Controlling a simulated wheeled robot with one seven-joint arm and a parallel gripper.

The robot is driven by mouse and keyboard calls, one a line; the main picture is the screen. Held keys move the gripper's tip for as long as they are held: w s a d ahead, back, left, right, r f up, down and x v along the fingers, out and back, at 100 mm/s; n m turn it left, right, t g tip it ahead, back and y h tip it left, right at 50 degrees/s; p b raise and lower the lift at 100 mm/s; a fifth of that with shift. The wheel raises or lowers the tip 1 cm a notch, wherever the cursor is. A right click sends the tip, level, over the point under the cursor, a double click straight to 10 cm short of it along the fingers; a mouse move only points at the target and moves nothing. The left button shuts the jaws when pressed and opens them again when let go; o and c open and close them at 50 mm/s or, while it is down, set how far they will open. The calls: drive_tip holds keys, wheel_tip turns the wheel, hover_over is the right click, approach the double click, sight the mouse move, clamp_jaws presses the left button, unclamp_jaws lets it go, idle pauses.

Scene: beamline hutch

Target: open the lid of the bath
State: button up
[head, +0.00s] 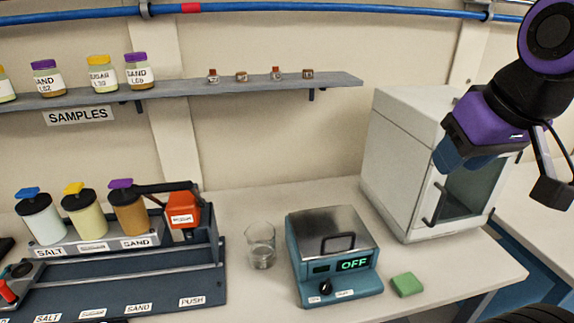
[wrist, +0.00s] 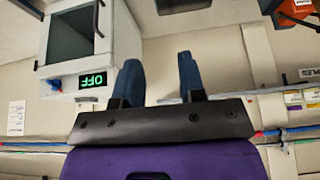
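The bath (head: 312,279) is a teal box on the bench in the middle of the head view, with a green OFF display and a black knob on its front. Its grey metal lid (head: 325,222) lies flat and shut on top, with a dark bar handle (head: 339,243) near the front edge. My gripper (head: 455,160) is up at the right, in front of the white cabinet, well apart from the lid. The wrist view shows its two blue fingers (wrist: 158,62) spread with nothing between them. I cannot make out the bath lid for sure in the wrist view.
A glass beaker (head: 261,247) stands just left of the bath, and a green block (head: 406,285) lies to its right. The white cabinet (head: 400,160) stands behind on the right. A dispenser rack (head: 130,275) fills the left. A shelf (head: 200,90) runs above.

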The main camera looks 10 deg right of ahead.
drive_tip(key=w+a+f+m+g, duration=0.1)
drive_tip(key=w+f+m+g, duration=0.1)
drive_tip(key=w+m, duration=0.3)
drive_tip(key=m+g, duration=0.6)
drive_tip(key=m, duration=0.7)
hover_over(340, 228)
drive_tip(key=s+a, duration=0.3)
drive_tip(key=w+x, duration=0.2)
drive_tip(key=x, duration=0.6)
drive_tip(key=w+f+x, duration=0.1)
drive_tip(key=w+x, duration=0.1)
drive_tip(key=x, duration=1.6)
drive_tip(key=shift+s+d+f, duration=0.15)
drive_tip(key=shift+f, duration=0.05)
clamp_jaws()
